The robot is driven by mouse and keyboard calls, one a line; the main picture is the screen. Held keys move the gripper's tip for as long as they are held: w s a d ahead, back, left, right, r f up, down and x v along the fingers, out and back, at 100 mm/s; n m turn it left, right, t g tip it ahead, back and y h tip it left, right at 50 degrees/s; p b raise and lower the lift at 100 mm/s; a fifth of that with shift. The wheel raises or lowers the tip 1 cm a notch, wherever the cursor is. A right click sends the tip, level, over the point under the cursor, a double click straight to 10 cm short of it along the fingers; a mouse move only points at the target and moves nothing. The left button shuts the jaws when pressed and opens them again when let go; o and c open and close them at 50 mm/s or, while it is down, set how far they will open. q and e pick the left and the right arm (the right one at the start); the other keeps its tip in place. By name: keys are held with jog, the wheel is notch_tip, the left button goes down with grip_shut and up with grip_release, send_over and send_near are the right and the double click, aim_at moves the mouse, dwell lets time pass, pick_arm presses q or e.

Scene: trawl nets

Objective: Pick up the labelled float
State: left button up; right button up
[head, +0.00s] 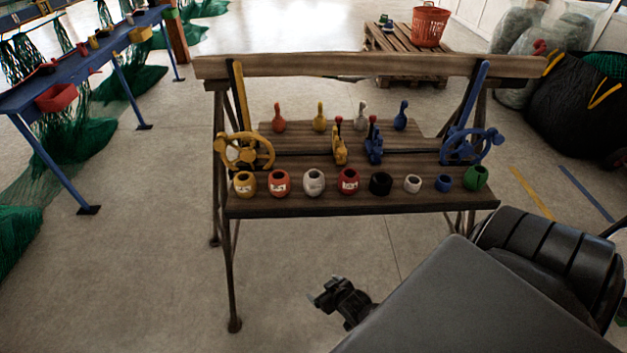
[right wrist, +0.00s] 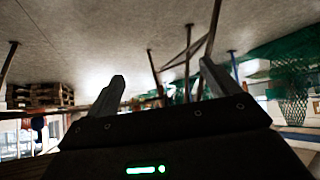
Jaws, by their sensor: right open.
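A row of small round floats stands along the front of the wooden bench (head: 360,204). White label patches show on the yellow float (head: 244,184), the orange float (head: 279,184), the white float (head: 314,183) and the red float (head: 348,182); their text is too small to read. A black float (head: 381,184), a small white ring (head: 413,184), a blue ring (head: 444,183) and a green float (head: 476,178) show no clear label. My right gripper (head: 323,297) is open and empty, low in front of the bench. Its spread fingers show in the right wrist view (right wrist: 163,88). My left gripper is out of view.
A yellow handwheel (head: 244,151) and a blue handwheel (head: 473,147) flank the bench. Small valves and several pear-shaped pieces stand behind the floats. A blue table (head: 75,58) with green nets is at left. A pallet with a red basket (head: 430,26) stands behind. Floor before the bench is clear.

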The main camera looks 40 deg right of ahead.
aim_at(320, 185)
jog(key=w+d+r+m+t+h+b, duration=0.1)
jog(key=w+d+r+t, duration=0.25)
jog(key=r, duration=0.75)
jog(key=w+d+r+t+h+b, duration=0.1)
jog(key=w+d+r+t, duration=0.3)
jog(key=r, duration=0.7)
jog(key=shift+m+t+h, duration=0.35)
jog(key=shift+m+h, duration=0.45)
jog(key=w+d+r, duration=0.1)
jog(key=w, duration=0.2)
jog(key=w+d+r, duration=0.1)
jog(key=w+d, duration=0.1)
jog(key=w, duration=0.1)
jog(key=w+d+r, duration=0.1)
jog(key=w, duration=0.1)
jog(key=shift+w+d+r+p, duration=0.35)
jog(key=shift+w, duration=0.05)
jog(key=shift+w+r, duration=0.1)
jog(key=shift+w, duration=0.1)
jog(key=p+x, duration=0.1)
jog(key=x, duration=0.4)
jog(key=shift+a, duration=0.2)
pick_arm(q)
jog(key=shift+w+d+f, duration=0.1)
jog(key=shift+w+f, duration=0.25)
pick_arm(e)
jog(key=c, duration=1.1)
